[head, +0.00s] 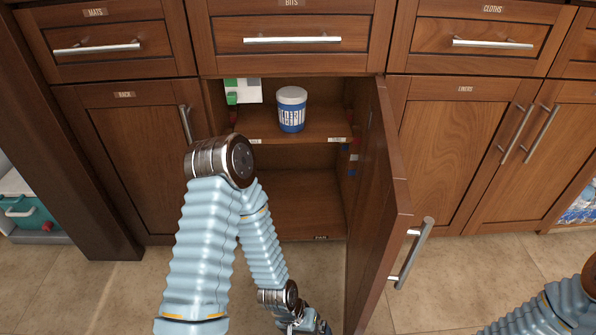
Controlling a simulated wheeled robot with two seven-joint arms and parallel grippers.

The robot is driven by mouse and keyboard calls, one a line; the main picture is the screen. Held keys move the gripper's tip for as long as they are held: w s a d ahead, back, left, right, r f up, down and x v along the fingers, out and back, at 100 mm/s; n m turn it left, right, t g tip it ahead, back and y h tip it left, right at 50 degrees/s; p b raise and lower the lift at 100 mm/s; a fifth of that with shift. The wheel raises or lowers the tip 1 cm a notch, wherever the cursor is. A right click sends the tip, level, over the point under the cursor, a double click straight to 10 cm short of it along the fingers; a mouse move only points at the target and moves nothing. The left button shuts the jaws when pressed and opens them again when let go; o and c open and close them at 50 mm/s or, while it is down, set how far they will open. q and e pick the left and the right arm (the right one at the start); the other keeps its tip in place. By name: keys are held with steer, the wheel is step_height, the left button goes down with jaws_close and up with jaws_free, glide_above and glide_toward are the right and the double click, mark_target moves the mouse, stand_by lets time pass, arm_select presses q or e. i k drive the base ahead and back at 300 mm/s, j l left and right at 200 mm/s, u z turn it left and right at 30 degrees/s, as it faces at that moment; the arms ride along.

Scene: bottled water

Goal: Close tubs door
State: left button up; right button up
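The open cabinet door (375,200) is brown wood, hinged at the right side of the middle cabinet. It stands swung out toward me, with a silver bar handle (411,254) on its outer face near the free edge. No tubs label is readable on it. My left arm reaches across the cabinet's front left, and its gripper (308,325) is at the bottom edge, left of the door's lower part. The gripper is small and partly cut off, so its opening is unclear. My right arm shows at the bottom right; its gripper is out of view.
The cabinet holds a blue and white tub (291,109) and a green and white box (242,91) on its upper shelf (262,128). Tiled floor (450,280) is clear right of the open door.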

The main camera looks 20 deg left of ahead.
mark_target(382, 214)
steer(key=k+l+u, duration=0.1)
steer(key=l+u, duration=0.2)
steer(key=k+l+u, duration=0.25)
steer(key=l, duration=0.2)
steer(key=k+l+u, duration=0.1)
steer(key=l+u, duration=0.2)
